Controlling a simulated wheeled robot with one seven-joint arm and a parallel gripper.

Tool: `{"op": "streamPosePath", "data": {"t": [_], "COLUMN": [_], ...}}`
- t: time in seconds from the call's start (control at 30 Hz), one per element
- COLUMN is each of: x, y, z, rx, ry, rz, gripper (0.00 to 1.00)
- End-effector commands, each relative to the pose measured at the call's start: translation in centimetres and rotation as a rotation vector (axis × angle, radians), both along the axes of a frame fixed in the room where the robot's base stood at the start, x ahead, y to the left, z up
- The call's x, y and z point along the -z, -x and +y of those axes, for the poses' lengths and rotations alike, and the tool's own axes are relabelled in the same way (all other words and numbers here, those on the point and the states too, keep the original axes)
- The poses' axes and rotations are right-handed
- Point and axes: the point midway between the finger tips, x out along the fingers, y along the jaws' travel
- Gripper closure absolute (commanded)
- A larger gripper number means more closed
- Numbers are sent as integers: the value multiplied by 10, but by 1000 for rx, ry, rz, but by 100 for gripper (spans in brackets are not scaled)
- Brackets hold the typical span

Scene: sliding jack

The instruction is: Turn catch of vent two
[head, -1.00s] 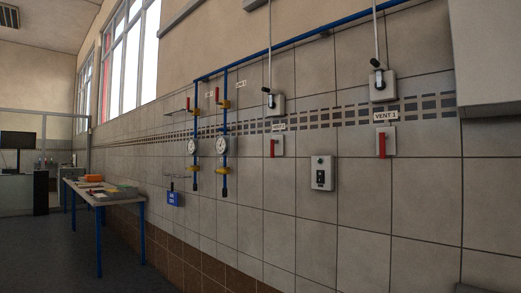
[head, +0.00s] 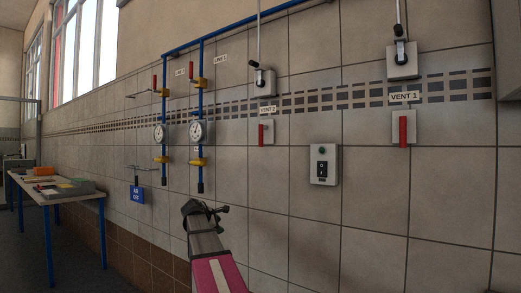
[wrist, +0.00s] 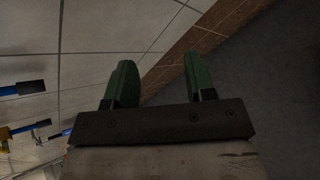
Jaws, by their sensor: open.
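The vent two catch is a red handle (head: 261,134) on a small pale plate on the tiled wall, hanging straight down. The VENT 2 label (head: 267,109) is just above it. Higher up is a grey box with a black lever (head: 262,80) and a rod rising from it. My gripper (head: 217,210) shows in the head view low in front of the wall, below and left of the red handle and apart from it. In the wrist view its two green fingers (wrist: 158,82) stand apart with nothing between them; the catch is not in that view.
To the right are VENT 1's red handle (head: 403,131) and its lever box (head: 402,60). A switch box (head: 324,165) sits between the vents, lower down. Blue pipes with gauges (head: 197,131) are left. A table (head: 60,197) stands far left.

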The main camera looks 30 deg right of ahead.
Motion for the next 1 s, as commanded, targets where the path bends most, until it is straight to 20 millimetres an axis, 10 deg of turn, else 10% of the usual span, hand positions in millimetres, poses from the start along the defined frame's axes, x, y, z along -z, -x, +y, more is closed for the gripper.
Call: {"op": "streamPosePath", "data": {"t": [0.5, 0.7, 1.0], "x": [-323, -390, -405], "y": [6, 25, 26], "z": [-96, -109, -129], "rx": [-47, -13, -2], "ry": [659, 772, 797], "rz": [403, 527, 564], "gripper": [50, 50, 50]}}
